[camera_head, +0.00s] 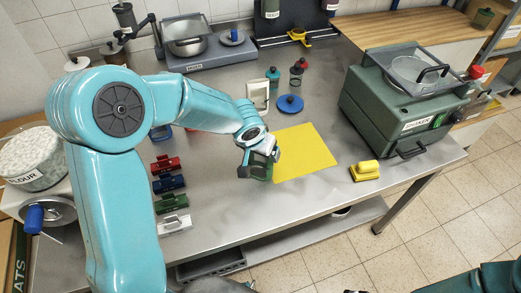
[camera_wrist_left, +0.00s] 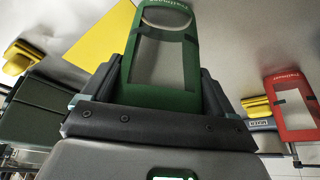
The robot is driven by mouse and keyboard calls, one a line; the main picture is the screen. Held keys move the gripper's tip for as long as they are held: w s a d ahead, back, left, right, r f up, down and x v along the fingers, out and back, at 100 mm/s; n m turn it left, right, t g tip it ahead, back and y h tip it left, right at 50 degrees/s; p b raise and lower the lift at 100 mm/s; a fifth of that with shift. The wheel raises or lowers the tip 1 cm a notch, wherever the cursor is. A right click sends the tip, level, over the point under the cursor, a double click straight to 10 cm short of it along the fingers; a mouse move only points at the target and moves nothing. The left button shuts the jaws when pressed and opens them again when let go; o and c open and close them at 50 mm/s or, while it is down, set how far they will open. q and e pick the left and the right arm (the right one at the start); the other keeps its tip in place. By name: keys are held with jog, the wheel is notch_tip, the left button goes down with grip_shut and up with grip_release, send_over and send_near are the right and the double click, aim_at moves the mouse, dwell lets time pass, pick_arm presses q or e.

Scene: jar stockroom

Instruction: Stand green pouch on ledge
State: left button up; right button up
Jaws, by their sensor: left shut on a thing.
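The green pouch (camera_wrist_left: 185,98), with a see-through window and a rounded notch at its top, fills the upper middle of the left wrist view. My left gripper (camera_wrist_left: 165,95) is shut on its lower part. In the head view, the left gripper (camera_head: 262,160) is low over the steel table beside the left edge of a yellow sheet (camera_head: 306,152). Only a little green of the pouch (camera_head: 265,174) shows there, partly hidden by the gripper. I cannot tell whether it touches the table. I cannot pick out the ledge for certain. My right gripper is out of view.
Red, blue, green and white clips (camera_head: 170,184) line the table left of the gripper. Jars and a blue lid (camera_head: 291,104) stand behind. A green machine (camera_head: 405,105) and yellow block (camera_head: 365,171) are at right. A red pouch (camera_wrist_left: 291,103) shows in the wrist view.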

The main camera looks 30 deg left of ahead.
pick_arm(q)
jog(key=shift+f, duration=0.15)
jog(key=o, duration=1.1)
